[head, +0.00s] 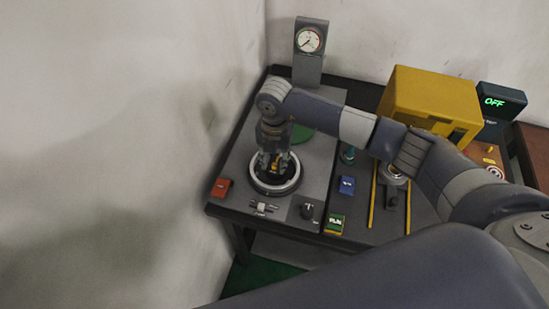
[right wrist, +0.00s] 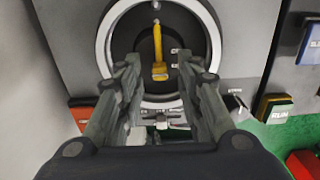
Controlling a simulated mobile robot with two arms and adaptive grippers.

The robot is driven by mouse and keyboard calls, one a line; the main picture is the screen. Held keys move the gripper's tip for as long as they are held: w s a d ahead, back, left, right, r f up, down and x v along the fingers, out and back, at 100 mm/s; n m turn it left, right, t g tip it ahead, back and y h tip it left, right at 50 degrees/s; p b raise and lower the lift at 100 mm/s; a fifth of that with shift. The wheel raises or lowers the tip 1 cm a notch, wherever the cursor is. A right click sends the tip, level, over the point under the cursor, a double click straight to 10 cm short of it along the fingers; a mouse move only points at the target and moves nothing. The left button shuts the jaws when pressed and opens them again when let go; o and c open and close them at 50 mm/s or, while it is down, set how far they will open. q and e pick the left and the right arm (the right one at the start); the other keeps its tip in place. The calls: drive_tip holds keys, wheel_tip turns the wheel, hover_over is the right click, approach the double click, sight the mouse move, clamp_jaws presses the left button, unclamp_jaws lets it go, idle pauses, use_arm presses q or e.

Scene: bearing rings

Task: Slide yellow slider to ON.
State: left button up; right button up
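The yellow slider (right wrist: 158,45) shows in the right wrist view as a narrow upright yellow bar with a wider yellow end. It sits in the dark centre of a round dial with a pale ring (right wrist: 109,40). Small pale labels lie just right of it, too small to read. In the head view the ringed dial (head: 275,187) is partly hidden under my right gripper (head: 273,160). My right gripper (right wrist: 159,62) is open, with its fingers apart on either side of the slider's lower end. I cannot tell whether they touch it. My left gripper is not in view.
A red block (head: 222,187), a small slide control (head: 263,207), a black knob (head: 308,210) and a green button box (head: 335,223) line the bench front. A gauge (head: 309,40) stands behind. A yellow box (head: 430,95) and a display reading OFF (head: 497,102) stand right.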

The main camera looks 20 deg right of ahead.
drive_tip(key=shift+f, duration=0.45)
drive_tip(key=shift+c, duration=0.5)
clamp_jaws()
drive_tip(key=shift+w+d+f+b, duration=0.15)
drive_tip(key=shift+w+d+b, duration=0.1)
drive_tip(key=shift+w+b, duration=0.25)
drive_tip(key=shift+w+d+b, duration=0.35)
drive_tip(key=shift+w+b, duration=0.1)
drive_tip(key=shift+r, duration=0.25)
drive_tip(key=shift+o, duration=0.5)
unclamp_jaws()
drive_tip(key=shift+f, duration=0.1)
